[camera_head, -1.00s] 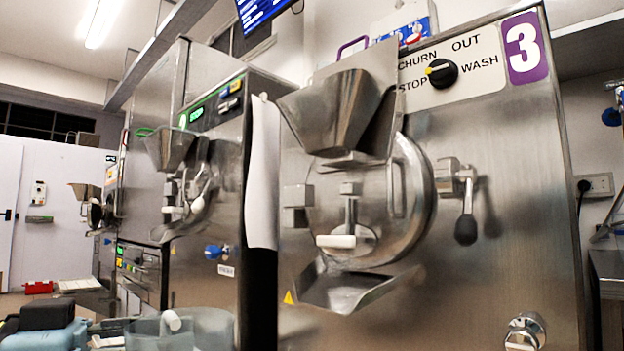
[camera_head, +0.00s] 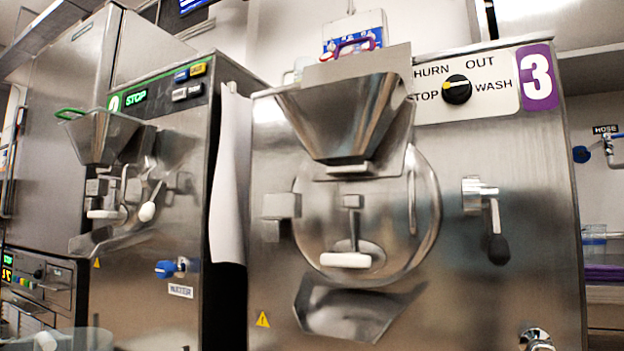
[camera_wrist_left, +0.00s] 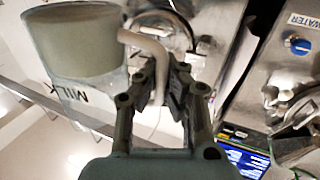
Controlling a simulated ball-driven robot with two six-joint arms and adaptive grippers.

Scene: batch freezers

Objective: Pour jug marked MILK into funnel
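The jug's contents are hidden. In the head view, a steel funnel (camera_head: 340,110) is fixed high on the front of freezer 3 (camera_head: 480,240). A second funnel (camera_head: 100,138) is on the freezer to its left. Neither gripper shows clearly in the head view.
Below the nearer funnel are a round door (camera_head: 390,215), a white-handled outlet (camera_head: 345,260) and a spout tray (camera_head: 350,308). A black-handled lever (camera_head: 497,235) juts out at right. A translucent container (camera_head: 75,341) is cut off at the lower left; I cannot tell whether it is the jug.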

